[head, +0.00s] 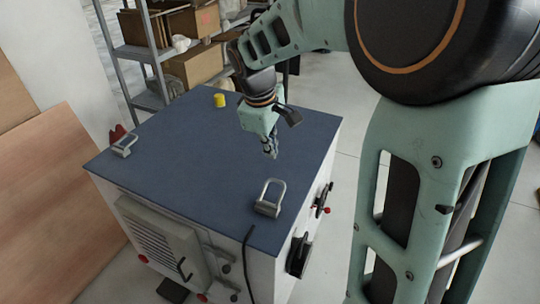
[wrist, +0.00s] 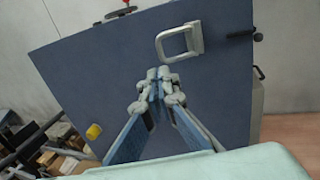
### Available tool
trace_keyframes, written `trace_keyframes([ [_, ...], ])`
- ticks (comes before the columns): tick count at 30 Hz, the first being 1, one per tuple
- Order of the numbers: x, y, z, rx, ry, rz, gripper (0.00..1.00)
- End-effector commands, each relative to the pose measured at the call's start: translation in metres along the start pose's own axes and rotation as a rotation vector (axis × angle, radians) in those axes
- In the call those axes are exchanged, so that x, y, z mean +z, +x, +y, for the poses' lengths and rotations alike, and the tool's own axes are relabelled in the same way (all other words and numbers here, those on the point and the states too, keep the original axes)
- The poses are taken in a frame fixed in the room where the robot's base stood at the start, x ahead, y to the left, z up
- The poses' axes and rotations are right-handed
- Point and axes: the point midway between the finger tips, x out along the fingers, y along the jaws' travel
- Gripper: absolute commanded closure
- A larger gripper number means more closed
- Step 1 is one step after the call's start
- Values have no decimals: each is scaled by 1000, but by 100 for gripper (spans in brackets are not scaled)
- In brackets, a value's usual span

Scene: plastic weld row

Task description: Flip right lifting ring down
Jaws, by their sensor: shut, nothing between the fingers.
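The right lifting ring (head: 273,184), a pale metal loop on a small bracket, is at the near right corner of the machine's blue top (head: 190,150). In the head view its loop rises from the bracket and looks raised; its exact tilt is hard to tell. The same ring (wrist: 163,45) is in the upper middle of the wrist view, its bracket on the right. My gripper (head: 271,154) is shut and empty, pointing down above the top, beyond the ring and apart from it. Its fingertips (wrist: 159,74) show just below the ring in the wrist view.
Another lifting ring (head: 125,144) is at the top's left corner. A yellow cylinder (head: 219,101) stands near the far edge. Handles with red ends (head: 322,199) stick out from the right side. Shelves with boxes (head: 195,68) stand behind. The middle of the top is clear.

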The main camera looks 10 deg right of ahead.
Motion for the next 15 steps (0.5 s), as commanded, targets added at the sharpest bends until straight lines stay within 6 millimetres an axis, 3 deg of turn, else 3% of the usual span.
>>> trace_keyframes([
  [9, 0, 68, -1, -5, 0, -2, 100],
  [15, 0, 103, -1, -3, 1, -1, 100],
])
